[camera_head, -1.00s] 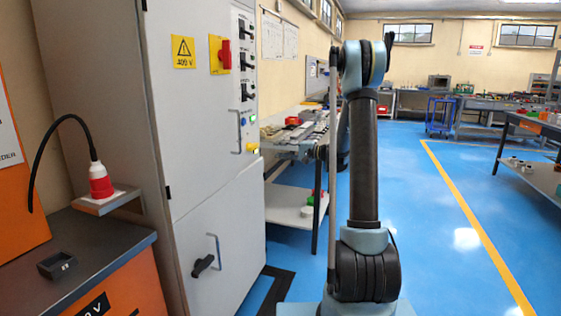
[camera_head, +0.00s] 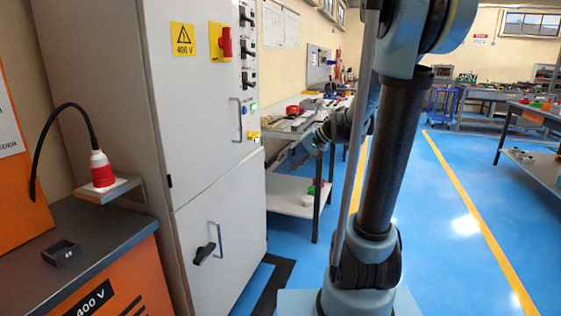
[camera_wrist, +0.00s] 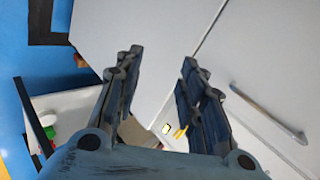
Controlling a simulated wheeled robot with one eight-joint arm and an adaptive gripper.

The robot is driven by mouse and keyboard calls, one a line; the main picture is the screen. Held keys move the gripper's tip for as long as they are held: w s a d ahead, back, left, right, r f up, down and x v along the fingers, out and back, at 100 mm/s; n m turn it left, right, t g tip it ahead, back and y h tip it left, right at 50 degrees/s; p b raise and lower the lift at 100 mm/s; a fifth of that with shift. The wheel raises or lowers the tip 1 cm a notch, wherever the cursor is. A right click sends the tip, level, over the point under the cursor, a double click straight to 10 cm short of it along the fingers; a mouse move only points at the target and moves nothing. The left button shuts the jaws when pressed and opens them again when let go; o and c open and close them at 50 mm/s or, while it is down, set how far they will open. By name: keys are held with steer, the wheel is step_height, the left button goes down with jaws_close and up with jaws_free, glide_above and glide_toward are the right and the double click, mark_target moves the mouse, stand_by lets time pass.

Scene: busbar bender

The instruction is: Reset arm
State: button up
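My arm stands upright in the middle right of the head view, its upper link tilted and its elbow cut off by the top edge. My gripper (camera_head: 305,152) shows left of the arm, partly in front of the bench. In the wrist view my gripper (camera_wrist: 160,58) has its two dark fingers spread apart with nothing between them. Beyond the fingers is the pale face of the cabinet (camera_wrist: 165,25).
The tall grey cabinet (camera_head: 215,195) with a red switch (camera_head: 225,42) and a handle (camera_wrist: 268,113) stands at left. An orange machine (camera_head: 130,290) with a red-and-white plug (camera_head: 101,170) is in front of it. A workbench (camera_head: 290,190) stands behind my arm. Blue floor is clear at right.

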steer(key=s+d+f+h, duration=0.3)
steer(key=s+d+f, duration=0.1)
steer(key=s, duration=0.4)
steer(key=s+d+f+n+h, duration=0.1)
steer(key=s+d+f+h, duration=0.2)
steer(key=s+d, duration=0.3)
steer(key=s+d+f+g+h, duration=0.1)
steer(key=s+d+f+h, duration=0.2)
steer(key=s, duration=0.9)
step_height(320, 180, down, 3)
steer(key=d, duration=0.2)
steer(key=shift+d+r+n, duration=0.15)
steer(key=shift+d+n, duration=0.2)
steer(key=shift+n, duration=0.05)
steer(key=shift+s+a, duration=0.1)
